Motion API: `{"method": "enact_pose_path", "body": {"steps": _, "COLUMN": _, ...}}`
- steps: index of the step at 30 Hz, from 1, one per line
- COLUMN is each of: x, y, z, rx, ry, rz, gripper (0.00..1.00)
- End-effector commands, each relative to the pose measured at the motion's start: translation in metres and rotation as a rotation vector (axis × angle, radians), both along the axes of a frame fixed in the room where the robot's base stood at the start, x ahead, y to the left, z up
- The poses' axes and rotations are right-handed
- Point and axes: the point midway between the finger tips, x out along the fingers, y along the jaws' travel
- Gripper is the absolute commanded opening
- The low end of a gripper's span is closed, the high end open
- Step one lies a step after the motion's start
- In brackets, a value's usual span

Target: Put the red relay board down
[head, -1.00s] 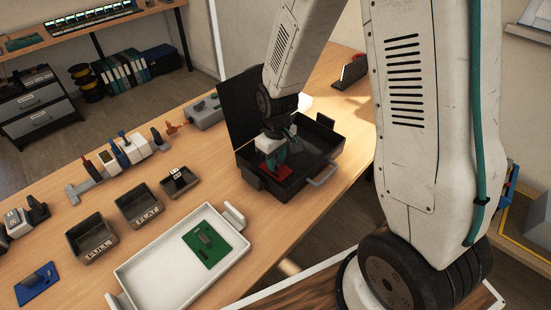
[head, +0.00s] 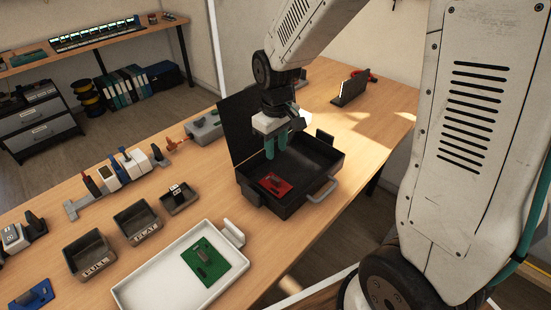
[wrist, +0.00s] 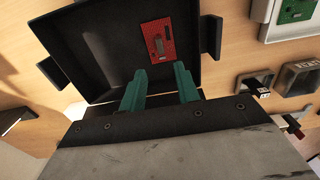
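The red relay board (head: 274,184) lies flat inside the open black case (head: 309,201), toward its near left side. In the wrist view the red board (wrist: 160,41) lies on the case floor beyond the fingertips, with a gap between. My gripper (head: 276,155) is above the case, fingers pointing down. Its two green fingers (wrist: 159,82) are apart with nothing between them. The case lid stands open at the back left.
A white tray (head: 135,293) holds a green board (head: 209,262). Bins marked FULL (head: 92,257) and FLAT (head: 138,225) stand left of it. A small bin (head: 180,199) and a rail of modules (head: 122,172) are farther back.

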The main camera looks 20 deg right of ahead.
Motion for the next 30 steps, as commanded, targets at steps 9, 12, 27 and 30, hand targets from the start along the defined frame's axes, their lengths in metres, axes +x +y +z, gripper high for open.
{"method": "enact_pose_path", "body": {"steps": 9, "x": -0.009, "y": -0.002, "z": 0.023, "rx": 0.0, "ry": -0.009, "rz": -0.018, "gripper": 0.32}}
{"method": "enact_pose_path", "body": {"steps": 12, "x": -0.027, "y": -0.007, "z": 0.048, "rx": 0.002, "ry": -0.026, "rz": -0.056, "gripper": 0.32}}
{"method": "enact_pose_path", "body": {"steps": 27, "x": -0.195, "y": -0.029, "z": 0.151, "rx": 0.016, "ry": -0.104, "rz": -0.335, "gripper": 0.32}}
{"method": "enact_pose_path", "body": {"steps": 30, "x": -0.215, "y": -0.03, "z": 0.154, "rx": 0.018, "ry": -0.111, "rz": -0.368, "gripper": 0.32}}
